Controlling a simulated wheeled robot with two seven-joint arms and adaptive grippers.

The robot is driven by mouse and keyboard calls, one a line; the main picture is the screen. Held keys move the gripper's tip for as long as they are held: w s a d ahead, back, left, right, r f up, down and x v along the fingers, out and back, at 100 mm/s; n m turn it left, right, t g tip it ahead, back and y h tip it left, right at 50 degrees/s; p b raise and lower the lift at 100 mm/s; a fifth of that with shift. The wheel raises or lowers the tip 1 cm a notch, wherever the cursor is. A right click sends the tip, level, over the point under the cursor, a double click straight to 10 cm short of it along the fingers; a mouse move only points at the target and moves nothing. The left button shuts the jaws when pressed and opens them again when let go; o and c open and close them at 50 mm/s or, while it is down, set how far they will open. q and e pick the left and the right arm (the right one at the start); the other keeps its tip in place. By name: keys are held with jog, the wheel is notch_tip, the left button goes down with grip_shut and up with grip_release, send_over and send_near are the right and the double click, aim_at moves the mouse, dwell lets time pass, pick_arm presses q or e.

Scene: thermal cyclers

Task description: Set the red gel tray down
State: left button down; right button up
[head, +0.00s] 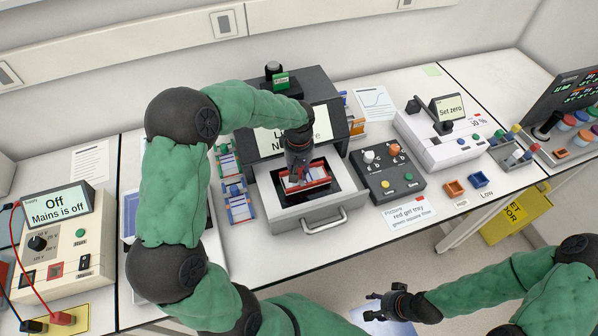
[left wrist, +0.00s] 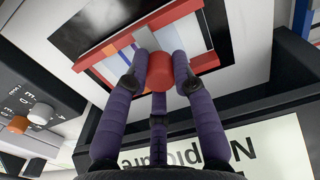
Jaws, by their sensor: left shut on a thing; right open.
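The red gel tray (left wrist: 95,58) has red end walls and a striped bed with blue, white and grey bands. In the head view the red gel tray (head: 318,184) is at the open drawer (head: 290,221), over its black inset panel. My left gripper (head: 297,176) points down into the drawer, shut on the tray. In the left wrist view its purple fingers (left wrist: 158,72) close around a red round knob on the tray. Whether the tray touches the panel is hard to tell. My right gripper (head: 385,305) is open and empty, low in front of the bench.
The dark imager housing (head: 338,131) with its screen stands behind the drawer. A control box with knobs (head: 386,172) is to the right. Blue and green racks (head: 239,204) stand close on the left. A picture card (head: 410,216) lies at the front edge.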

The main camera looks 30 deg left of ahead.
aim_at(299, 171)
pick_arm(q)
jog(key=shift+f, duration=0.2)
jog(key=shift+f, duration=0.2)
jog(key=c, duration=1)
grip_release()
jog(key=shift+r, duration=0.35)
notch_tip(299, 171, up, 12)
jog(key=shift+f+p, duration=0.15)
jog(key=shift+p, duration=0.7)
